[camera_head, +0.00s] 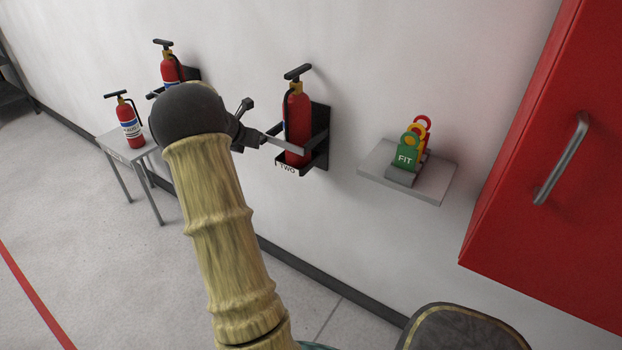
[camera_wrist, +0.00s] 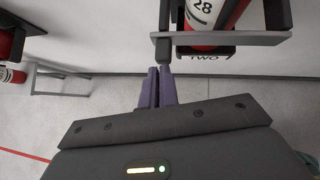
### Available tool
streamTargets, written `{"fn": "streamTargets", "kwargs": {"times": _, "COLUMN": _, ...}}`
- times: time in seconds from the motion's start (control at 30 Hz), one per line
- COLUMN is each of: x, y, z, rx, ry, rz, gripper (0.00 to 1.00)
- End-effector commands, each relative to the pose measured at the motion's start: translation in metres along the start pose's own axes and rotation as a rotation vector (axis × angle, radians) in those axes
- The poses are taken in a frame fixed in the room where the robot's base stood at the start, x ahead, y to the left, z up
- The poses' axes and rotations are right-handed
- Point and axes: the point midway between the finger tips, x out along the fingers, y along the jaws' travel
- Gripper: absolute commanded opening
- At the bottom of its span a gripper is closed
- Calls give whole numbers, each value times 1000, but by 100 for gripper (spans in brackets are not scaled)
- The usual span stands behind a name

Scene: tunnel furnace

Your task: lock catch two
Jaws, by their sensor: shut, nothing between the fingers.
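The bracket labelled TWO (camera_head: 318,150) is on the wall and holds an upright red extinguisher (camera_head: 297,120). A light grey bar, the catch (camera_head: 285,145), crosses the extinguisher's front. In the wrist view, the catch bar (camera_wrist: 235,39) spans the extinguisher (camera_wrist: 202,16), with a dark block (camera_wrist: 163,48) at its left end. My gripper (camera_head: 262,138) is at the left end of the bar. In the wrist view, my gripper's purple fingers (camera_wrist: 160,72) are together and empty, just below the dark block. I cannot tell whether they touch it or whether the catch is fully seated.
Another extinguisher (camera_head: 172,70) hangs in a wall bracket to the left, partly behind my arm. One more (camera_head: 129,124) stands on a small table (camera_head: 122,148). A shelf (camera_head: 435,187) with coloured tags (camera_head: 409,150) and a red cabinet (camera_head: 555,170) are on the right.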

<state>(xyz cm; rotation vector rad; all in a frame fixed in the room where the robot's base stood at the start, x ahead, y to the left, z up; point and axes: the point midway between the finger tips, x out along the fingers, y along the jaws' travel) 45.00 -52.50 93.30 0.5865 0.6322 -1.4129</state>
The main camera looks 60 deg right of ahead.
Motion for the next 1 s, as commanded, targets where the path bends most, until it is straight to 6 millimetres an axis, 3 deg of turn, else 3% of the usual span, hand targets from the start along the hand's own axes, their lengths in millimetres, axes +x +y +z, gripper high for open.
{"fn": "streamTargets", "kwargs": {"times": 0.47, "x": 0, "y": 2, "z": 6, "rx": -4, "ry": -12, "rz": 8, "gripper": 0}}
{"fn": "streamTargets", "kwargs": {"times": 0.67, "x": -4, "y": 3, "z": 0, "rx": -4, "ry": -13, "rz": 8, "gripper": 0}}
{"fn": "streamTargets", "kwargs": {"times": 0.9, "x": -28, "y": 8, "z": -30, "rx": -3, "ry": -8, "rz": 7, "gripper": 0}}
{"fn": "streamTargets", "kwargs": {"times": 1.0, "x": -53, "y": 12, "z": -25, "rx": -1, "ry": -8, "rz": 7, "gripper": 0}}
